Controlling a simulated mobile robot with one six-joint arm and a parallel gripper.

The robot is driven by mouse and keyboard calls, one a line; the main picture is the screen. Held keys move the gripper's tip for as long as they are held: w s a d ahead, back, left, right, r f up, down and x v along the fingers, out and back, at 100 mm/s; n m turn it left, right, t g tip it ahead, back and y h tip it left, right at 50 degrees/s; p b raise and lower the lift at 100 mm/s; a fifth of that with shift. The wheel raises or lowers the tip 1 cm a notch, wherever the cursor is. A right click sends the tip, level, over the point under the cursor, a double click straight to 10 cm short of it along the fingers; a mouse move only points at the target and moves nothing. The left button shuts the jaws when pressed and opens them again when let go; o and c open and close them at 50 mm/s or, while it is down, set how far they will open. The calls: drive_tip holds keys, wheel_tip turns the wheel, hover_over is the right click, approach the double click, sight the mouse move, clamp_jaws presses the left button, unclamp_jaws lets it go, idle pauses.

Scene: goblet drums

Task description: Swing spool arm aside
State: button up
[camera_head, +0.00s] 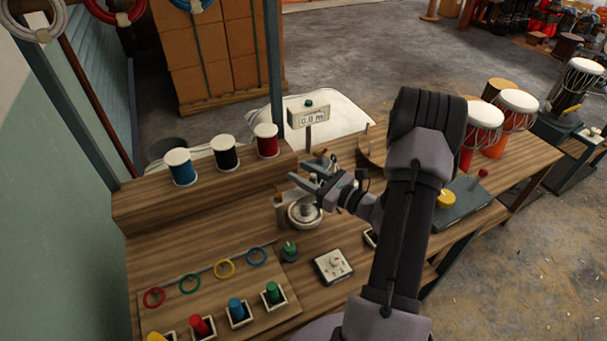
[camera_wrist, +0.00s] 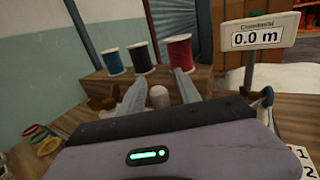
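My gripper (camera_head: 303,177) is over the bench, its two fingers apart and pointing left toward the spool shelf. The fingers also show apart in the wrist view (camera_wrist: 158,84). A pale rounded knob (camera_wrist: 158,97) shows between them there; I cannot tell whether it touches either finger. Below my gripper is a round silver metal piece (camera_head: 304,212) beside a pale upright. I cannot tell which part is the spool arm, as my gripper hides some of this spot. Blue (camera_head: 181,171), black (camera_head: 225,156) and red (camera_head: 267,143) thread spools stand on the raised shelf.
A counter display (camera_head: 310,115) reading 0.0 m stands behind my gripper. A green knob (camera_head: 289,249), a white dial box (camera_head: 333,265) and colored rings and pegs are on the bench front. Drums (camera_head: 482,122) stand at the right.

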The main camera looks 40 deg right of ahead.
drive_tip(key=shift+c, duration=0.2)
clamp_jaws()
idle(1.1)
